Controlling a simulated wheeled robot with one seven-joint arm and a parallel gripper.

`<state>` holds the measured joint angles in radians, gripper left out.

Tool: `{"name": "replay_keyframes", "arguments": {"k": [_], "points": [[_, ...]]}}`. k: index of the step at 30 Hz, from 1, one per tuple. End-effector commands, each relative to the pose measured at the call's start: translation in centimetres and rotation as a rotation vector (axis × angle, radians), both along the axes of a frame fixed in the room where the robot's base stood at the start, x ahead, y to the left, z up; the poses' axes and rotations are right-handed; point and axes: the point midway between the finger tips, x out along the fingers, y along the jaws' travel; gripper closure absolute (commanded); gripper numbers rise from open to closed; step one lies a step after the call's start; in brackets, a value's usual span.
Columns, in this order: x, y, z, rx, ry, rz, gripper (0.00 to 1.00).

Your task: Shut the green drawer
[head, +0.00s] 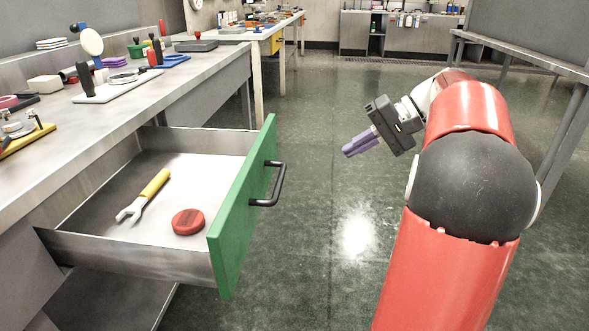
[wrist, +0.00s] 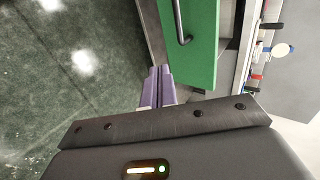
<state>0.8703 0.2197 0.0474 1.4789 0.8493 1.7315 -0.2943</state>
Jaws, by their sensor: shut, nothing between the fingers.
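The green drawer (head: 243,209) stands pulled far out from under the grey workbench at the left in the head view. Its green front has a black bar handle (head: 275,184). My gripper (head: 348,151), with purple fingers, is shut and empty. It is in the air to the right of the drawer front, apart from the handle. In the wrist view the green front (wrist: 202,45) and handle (wrist: 181,24) show beyond my purple fingers (wrist: 159,75).
The workbench top (head: 120,125) carries several tools and small items above the drawer. Open dark green floor (head: 330,230) lies between the drawer and my arm. Another table (head: 520,60) stands at the right, and benches line the back.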

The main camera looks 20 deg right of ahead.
Motion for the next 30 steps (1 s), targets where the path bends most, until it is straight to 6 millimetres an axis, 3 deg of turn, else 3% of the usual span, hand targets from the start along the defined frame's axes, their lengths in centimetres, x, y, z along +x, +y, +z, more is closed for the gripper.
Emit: {"name": "replay_keyframes", "arguments": {"k": [5,19,24,30], "points": [[0.4,-0.2,-0.4,0.021,-0.014,0.000,1.00],[3.9,6.3,-6.1,0.018,-0.010,0.001,1.00],[5.2,8.4,-5.5,0.017,-0.012,0.000,1.00],[5.9,9.6,-5.2,0.017,-0.012,-0.001,1.00]]}}
